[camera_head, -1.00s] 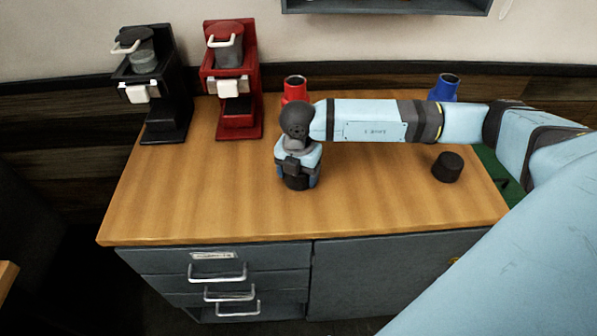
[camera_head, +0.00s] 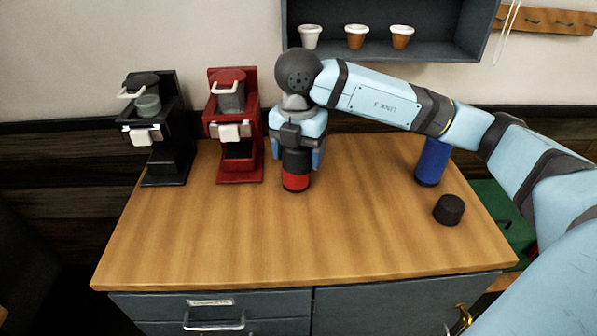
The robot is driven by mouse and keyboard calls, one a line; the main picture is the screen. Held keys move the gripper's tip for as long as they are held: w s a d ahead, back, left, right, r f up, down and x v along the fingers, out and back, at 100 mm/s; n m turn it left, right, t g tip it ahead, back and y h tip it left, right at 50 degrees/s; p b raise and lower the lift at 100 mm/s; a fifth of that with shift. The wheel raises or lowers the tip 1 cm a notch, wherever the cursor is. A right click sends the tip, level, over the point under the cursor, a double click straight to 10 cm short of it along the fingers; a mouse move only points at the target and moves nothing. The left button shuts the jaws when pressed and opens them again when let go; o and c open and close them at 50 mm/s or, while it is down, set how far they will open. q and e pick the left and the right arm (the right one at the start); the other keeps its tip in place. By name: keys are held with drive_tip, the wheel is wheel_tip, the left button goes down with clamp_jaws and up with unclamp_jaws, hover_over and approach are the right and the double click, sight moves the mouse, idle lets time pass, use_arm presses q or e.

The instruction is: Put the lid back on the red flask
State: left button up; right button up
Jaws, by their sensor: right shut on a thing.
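My right gripper (camera_head: 298,155) is shut on a black lid (camera_head: 296,163) and points straight down. The red flask (camera_head: 296,183) stands on the wooden table directly under the lid in this view. Only a lower red part of it shows; its mouth is hidden by the lid and gripper. I cannot tell whether the lid is seated on the flask, touching it or slightly above or in front of it. My left gripper is not in view.
A blue flask (camera_head: 431,165) stands at the right, its top hidden behind my right arm. Another black lid (camera_head: 449,210) lies in front of it. A red brewer (camera_head: 238,165) stands just left of my gripper, with a black brewer (camera_head: 166,160) further left. The front of the table is clear.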

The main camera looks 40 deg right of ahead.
drive_tip(key=shift+r, duration=0.4)
